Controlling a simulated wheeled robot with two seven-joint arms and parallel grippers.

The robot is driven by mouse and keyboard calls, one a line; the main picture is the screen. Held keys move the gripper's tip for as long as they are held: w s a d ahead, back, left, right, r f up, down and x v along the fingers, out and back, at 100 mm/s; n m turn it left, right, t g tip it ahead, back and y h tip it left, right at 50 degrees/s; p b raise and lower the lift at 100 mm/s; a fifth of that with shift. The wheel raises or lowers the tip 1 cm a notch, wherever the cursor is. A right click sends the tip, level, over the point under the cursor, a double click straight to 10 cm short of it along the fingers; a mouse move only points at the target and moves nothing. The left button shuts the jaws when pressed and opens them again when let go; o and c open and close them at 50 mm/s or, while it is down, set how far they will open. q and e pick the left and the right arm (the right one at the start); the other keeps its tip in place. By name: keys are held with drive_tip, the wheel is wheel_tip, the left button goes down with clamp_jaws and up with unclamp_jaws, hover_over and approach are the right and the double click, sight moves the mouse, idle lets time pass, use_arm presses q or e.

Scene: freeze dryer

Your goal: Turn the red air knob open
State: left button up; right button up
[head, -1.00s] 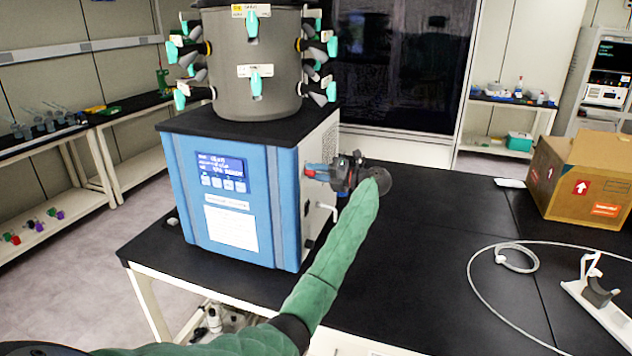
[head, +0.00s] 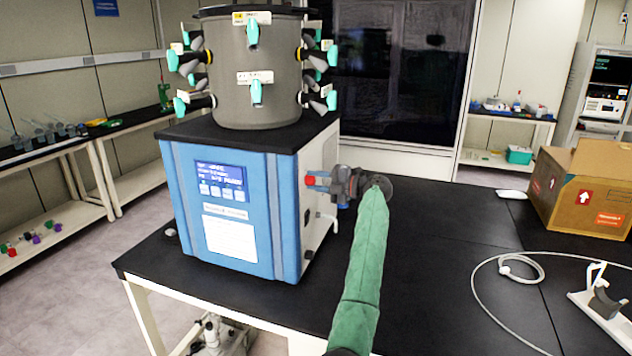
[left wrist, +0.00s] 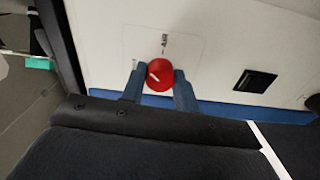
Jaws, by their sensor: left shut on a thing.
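The red air knob (left wrist: 160,74) is on the white side panel of the blue freeze dryer (head: 235,210). In the left wrist view it sits between the two blue fingers of my left gripper (left wrist: 159,84), which is shut on it. Its short white pointer mark lies diagonal, off the line of the printed label above it. In the head view the red knob (head: 311,181) shows at the tips of my left gripper (head: 321,182), partly hidden by the fingers. My right gripper is not in view.
The dryer stands on a black bench (head: 430,270) with a dark grey drum (head: 258,95) ringed by teal-handled valves on top. A black switch (left wrist: 255,80) is right of the knob in the wrist view. A cardboard box (head: 580,190) and a white tube (head: 475,280) lie to the right.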

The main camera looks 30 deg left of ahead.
use_arm(q)
drive_tip(key=shift+d+m, duration=0.1)
drive_tip(key=shift+m, duration=0.5)
drive_tip(key=m+p, duration=0.4)
drive_tip(key=m, duration=0.3)
drive_tip(key=shift+m, duration=0.5)
drive_tip(key=shift+f+m+p, duration=0.15)
drive_tip(key=shift+m+p, duration=0.4)
drive_tip(key=shift+m, duration=0.05)
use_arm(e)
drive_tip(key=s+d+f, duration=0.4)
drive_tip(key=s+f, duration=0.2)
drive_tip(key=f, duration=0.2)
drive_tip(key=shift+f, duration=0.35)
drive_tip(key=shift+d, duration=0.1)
use_arm(q)
drive_tip(key=o, duration=1)
drive_tip(key=shift+w, duration=0.1)
drive_tip(key=shift+c, duration=0.2)
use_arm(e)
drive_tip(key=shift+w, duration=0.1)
